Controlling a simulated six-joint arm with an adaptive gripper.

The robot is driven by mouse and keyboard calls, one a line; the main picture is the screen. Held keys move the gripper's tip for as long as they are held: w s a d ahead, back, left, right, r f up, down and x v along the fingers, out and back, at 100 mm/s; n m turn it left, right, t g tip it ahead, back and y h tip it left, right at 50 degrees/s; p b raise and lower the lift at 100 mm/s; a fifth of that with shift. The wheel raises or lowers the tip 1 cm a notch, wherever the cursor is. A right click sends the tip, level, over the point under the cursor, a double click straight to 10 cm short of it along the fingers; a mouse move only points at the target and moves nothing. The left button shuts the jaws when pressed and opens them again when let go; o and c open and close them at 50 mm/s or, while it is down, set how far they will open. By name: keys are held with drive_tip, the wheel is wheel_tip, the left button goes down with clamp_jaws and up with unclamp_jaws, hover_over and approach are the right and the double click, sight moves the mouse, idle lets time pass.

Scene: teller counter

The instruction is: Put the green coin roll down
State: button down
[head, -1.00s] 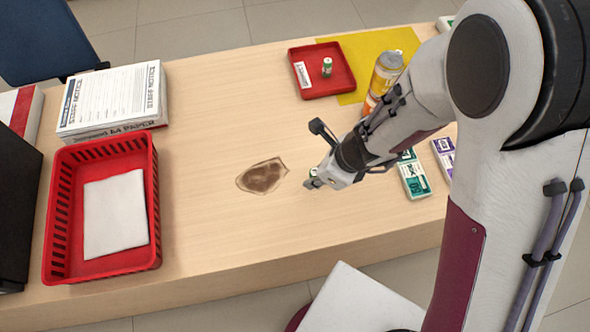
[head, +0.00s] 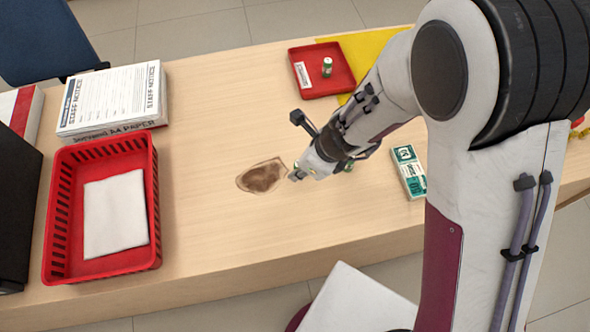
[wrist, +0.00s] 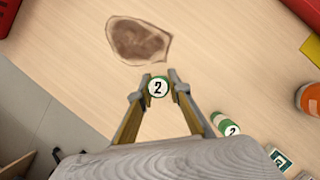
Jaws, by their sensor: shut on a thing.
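My gripper (head: 296,176) is over the counter, just right of a brown stain. In the wrist view its two fingers (wrist: 158,82) are shut on a green coin roll (wrist: 158,89), whose white end face marked "2" points at the camera. The held roll is mostly hidden in the head view, and I cannot tell whether it touches the counter. Another green roll marked "2" (wrist: 226,125) lies to the right of my fingers. A further small green-and-white roll (head: 327,67) stands in the red tray (head: 318,92).
The stain (head: 262,177) lies on the counter (head: 215,200). A red basket (head: 157,220) with white paper is at left. A banded teal bundle (head: 409,172) lies right of my arm. An orange bottle (wrist: 310,98) is at the right of the wrist view. The counter's middle left is clear.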

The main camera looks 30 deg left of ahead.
drive_tip(key=shift+s+a, duration=0.1)
drive_tip(key=shift+a, duration=0.65)
drive_tip(key=shift+d+f, duration=0.1)
drive_tip(key=shift+f, duration=1.4)
drive_tip(key=shift+f, duration=0.15)
drive_tip(key=c, duration=1.9)
unclamp_jaws()
drive_tip(key=v, duration=0.7)
drive_tip(key=shift+w+r, duration=0.25)
drive_tip(key=shift+w, duration=0.1)
drive_tip(key=shift+d, duration=0.15)
